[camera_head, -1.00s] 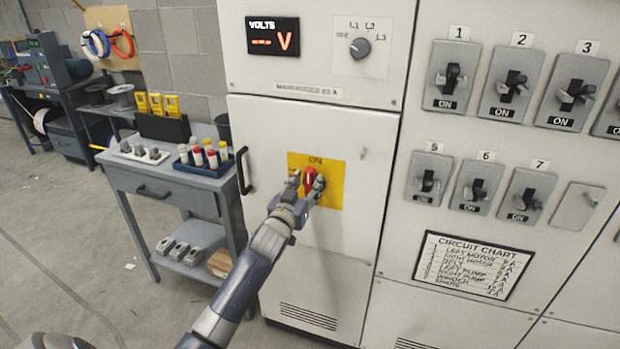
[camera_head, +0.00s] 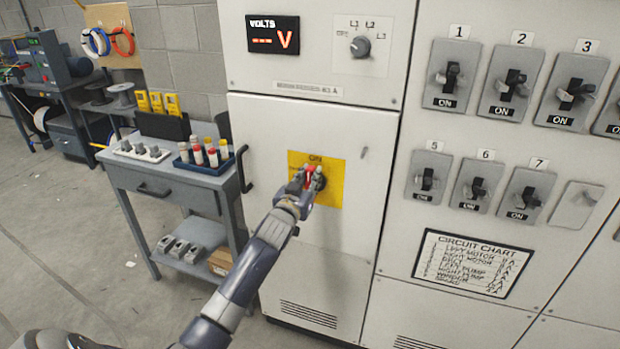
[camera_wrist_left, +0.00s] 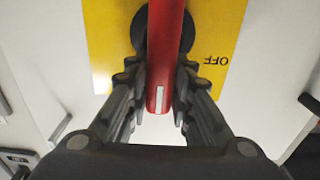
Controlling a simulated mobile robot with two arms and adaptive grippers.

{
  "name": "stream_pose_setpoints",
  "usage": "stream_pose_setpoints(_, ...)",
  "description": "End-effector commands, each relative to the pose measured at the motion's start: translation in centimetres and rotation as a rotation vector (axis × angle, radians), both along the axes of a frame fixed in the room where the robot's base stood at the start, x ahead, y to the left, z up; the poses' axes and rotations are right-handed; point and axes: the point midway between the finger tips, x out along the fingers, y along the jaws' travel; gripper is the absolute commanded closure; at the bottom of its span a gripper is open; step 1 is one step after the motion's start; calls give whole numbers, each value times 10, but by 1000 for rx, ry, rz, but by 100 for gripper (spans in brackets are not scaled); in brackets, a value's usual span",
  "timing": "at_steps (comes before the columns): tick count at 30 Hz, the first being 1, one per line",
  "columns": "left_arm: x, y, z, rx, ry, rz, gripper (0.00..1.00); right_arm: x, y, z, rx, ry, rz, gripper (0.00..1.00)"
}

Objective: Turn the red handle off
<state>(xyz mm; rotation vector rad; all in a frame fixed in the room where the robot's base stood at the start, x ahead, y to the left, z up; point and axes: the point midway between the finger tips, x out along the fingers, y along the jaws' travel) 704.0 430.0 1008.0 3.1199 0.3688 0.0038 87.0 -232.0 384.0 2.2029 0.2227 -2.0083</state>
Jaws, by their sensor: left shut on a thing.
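The red handle (camera_wrist_left: 166,60) sits on a dark round mount in front of a yellow plate (camera_head: 333,170) on the white cabinet door. The plate reads ON at its top in the head view; OFF shows upside down in the wrist view. My left gripper (camera_head: 312,180) is at the plate and hides much of the handle. In the left wrist view, the left gripper's fingers (camera_wrist_left: 158,100) lie on both sides of the handle, shut on it. The white mark on the handle's end shows between them. My right gripper is not in view.
A black door handle (camera_head: 245,168) projects at the door's left edge. A grey cart (camera_head: 170,185) with bottles and tools stands left of the cabinet. Several breaker switches (camera_head: 508,85) fill the right panel. Floor at left is mostly clear.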

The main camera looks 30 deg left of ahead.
Motion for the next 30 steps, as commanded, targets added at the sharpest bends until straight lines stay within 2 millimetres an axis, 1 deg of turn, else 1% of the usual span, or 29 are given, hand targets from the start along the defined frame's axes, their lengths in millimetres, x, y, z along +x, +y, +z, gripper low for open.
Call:
stream_pose_setpoints(5, 0, 1, -2, -27, -1, 1, 100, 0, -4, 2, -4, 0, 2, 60)
stream_pose_setpoints(11, -1, 4, -2, -120, -23, 2, 100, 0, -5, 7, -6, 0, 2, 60)
stream_pose_setpoints(21, -4, 15, -6, -406, -89, 2, 100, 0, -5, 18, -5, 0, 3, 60)
stream_pose_setpoints(30, -6, 23, -13, -684, -155, 1, 100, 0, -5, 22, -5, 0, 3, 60)
